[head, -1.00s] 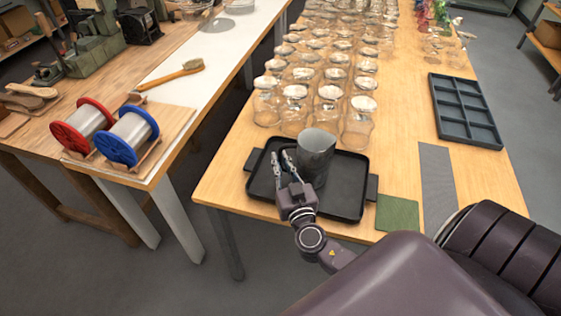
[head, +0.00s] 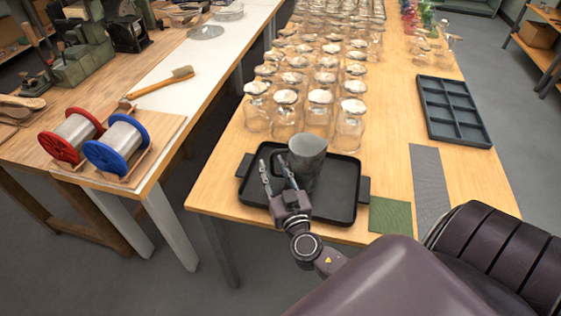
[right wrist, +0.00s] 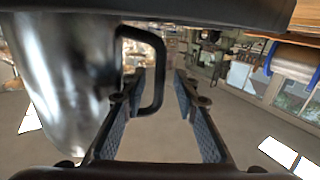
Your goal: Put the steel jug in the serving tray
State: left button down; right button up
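My right gripper (head: 276,172) is over the tray's near left part, beside the jug's handle side. In the right wrist view, the jug (right wrist: 62,80) fills the left, and its dark handle (right wrist: 158,75) reaches between the spread fingers (right wrist: 158,90). The fingers are apart and do not grip the handle; the left one is close to it. My left gripper is not in view.
Several glass jars with pale lids (head: 320,112) stand just behind the tray. A green mat (head: 389,215) and a grey mat (head: 430,182) lie to its right. A dark compartment tray (head: 454,112) sits farther right. Two wire spools (head: 117,145) are on the left bench.

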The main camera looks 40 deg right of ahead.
jog(key=b+v, duration=0.2)
jog(key=v, duration=0.3)
jog(key=b+v, duration=0.1)
jog(key=v, duration=0.4)
jog(key=shift+f+b, duration=0.25)
jog(key=shift+b, duration=0.15)
jog(key=shift+s+a+r, duration=0.2)
jog(key=shift+s, duration=0.4)
